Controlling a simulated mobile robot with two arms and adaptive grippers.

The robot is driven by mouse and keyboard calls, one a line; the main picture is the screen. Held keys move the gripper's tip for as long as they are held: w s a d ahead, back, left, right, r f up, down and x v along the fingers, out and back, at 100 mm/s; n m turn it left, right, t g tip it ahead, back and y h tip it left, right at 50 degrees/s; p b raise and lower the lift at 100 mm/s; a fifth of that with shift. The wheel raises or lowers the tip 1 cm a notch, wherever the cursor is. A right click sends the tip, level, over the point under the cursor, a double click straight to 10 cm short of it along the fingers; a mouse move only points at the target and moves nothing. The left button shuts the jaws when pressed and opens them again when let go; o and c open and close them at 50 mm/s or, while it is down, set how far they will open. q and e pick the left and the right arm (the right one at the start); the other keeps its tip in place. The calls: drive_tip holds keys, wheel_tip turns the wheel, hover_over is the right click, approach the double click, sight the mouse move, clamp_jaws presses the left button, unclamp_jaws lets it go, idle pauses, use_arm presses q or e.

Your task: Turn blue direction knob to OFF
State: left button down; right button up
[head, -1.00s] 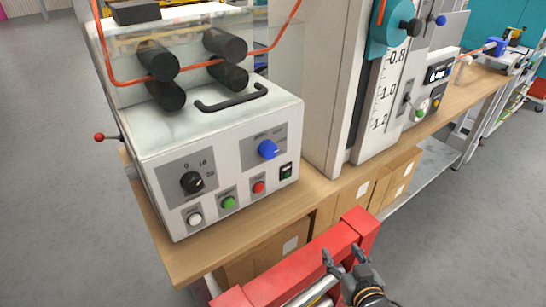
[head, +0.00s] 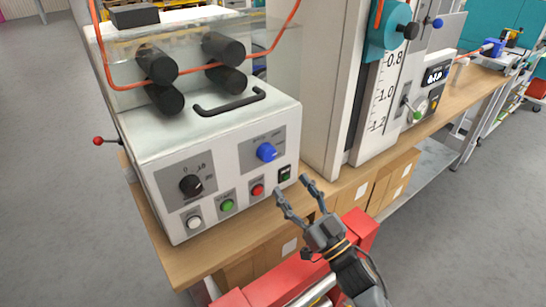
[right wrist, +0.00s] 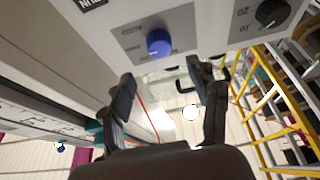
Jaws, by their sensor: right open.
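The blue direction knob (head: 266,152) sits on a grey plate at the upper right of the white machine's front panel. It also shows in the right wrist view (right wrist: 159,43), beyond my fingers and upper middle. Its pointer and labels are too small to read. My right gripper (head: 294,188) is open and empty, in front of the panel's lower right corner, below and right of the knob and apart from it. Its two spread fingers show in the right wrist view (right wrist: 166,84). My left gripper is not in view.
The panel also holds a black knob (head: 190,185), a white button (head: 194,222), a green button (head: 227,205), a red button (head: 257,190) and a dark switch (head: 285,173). A tall white unit (head: 318,100) stands right of the machine on the wooden bench (head: 185,264).

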sight(271, 156)
drive_tip(key=p+x, duration=0.1)
drive_tip(key=x, duration=0.8)
drive_tip(key=c, duration=1.2)
drive_tip(key=shift+n+g+y, duration=0.3)
drive_tip(key=shift+n, duration=0.3)
drive_tip(key=n+g+y, duration=0.1)
drive_tip(key=n, duration=0.1)
drive_tip(key=n+g, duration=0.1)
drive_tip(key=n, duration=0.2)
drive_tip(key=shift+d+y, duration=0.15)
drive_tip(key=shift+y, duration=0.25)
drive_tip(key=shift+w+n+g+y+p, duration=0.1)
drive_tip(key=shift+n+g+y+p, duration=0.4)
drive_tip(key=shift+n, duration=1.05)
drive_tip(key=shift+n+g+y+p, duration=0.1)
drive_tip(key=shift+n+g+p, duration=0.15)
drive_tip(key=shift+n+g, duration=0.95)
drive_tip(key=shift+n+t, duration=0.4)
drive_tip(key=shift+n, duration=0.15)
